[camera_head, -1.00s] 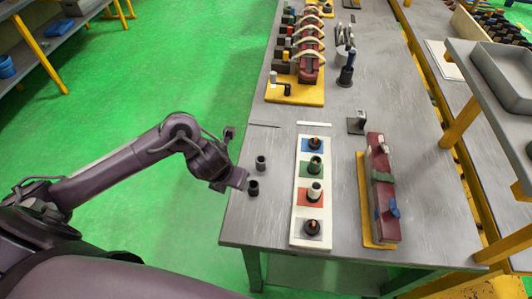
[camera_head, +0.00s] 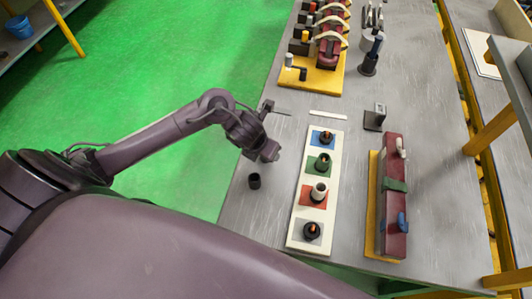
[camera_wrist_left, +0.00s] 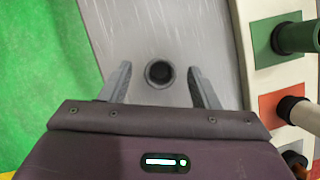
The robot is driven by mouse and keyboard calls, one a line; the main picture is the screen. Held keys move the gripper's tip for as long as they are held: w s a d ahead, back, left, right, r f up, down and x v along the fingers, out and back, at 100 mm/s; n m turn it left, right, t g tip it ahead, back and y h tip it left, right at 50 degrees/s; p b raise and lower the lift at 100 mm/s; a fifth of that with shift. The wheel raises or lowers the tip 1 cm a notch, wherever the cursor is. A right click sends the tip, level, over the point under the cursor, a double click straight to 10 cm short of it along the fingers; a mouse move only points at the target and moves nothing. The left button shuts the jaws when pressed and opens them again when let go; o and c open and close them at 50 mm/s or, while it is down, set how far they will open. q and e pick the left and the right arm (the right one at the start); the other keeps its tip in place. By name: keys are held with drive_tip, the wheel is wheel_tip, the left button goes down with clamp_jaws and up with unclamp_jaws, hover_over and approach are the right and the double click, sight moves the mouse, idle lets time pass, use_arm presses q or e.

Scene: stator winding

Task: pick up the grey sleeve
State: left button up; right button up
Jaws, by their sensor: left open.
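The grey sleeve (camera_wrist_left: 159,74) stands upright on the grey table in the left wrist view, its dark round opening facing up. It is centred between the two fingers of my left gripper (camera_wrist_left: 159,88), which is open, with a gap on both sides. My right gripper is not in view.
A white board (camera_head: 295,236) with blue, green, red and grey squares, each bearing an upright part, lies just right of the gripper. A maroon block on a yellow base (camera_head: 370,215) is further right. A yellow fixture (camera_head: 318,77) stands at the back.

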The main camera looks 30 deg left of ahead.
use_arm(q)
drive_tip(key=shift+w+f, duration=0.2)
drive_tip(key=shift+f, duration=0.5)
drive_tip(key=shift+w+f, duration=0.15)
drive_tip(key=shift+f, duration=0.05)
drive_tip(key=c, duration=1)
drive_tip(key=shift+c, duration=0.3)
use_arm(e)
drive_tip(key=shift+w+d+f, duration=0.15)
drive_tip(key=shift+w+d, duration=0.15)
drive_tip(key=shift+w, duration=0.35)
use_arm(q)
drive_tip(key=shift+r, duration=0.1)
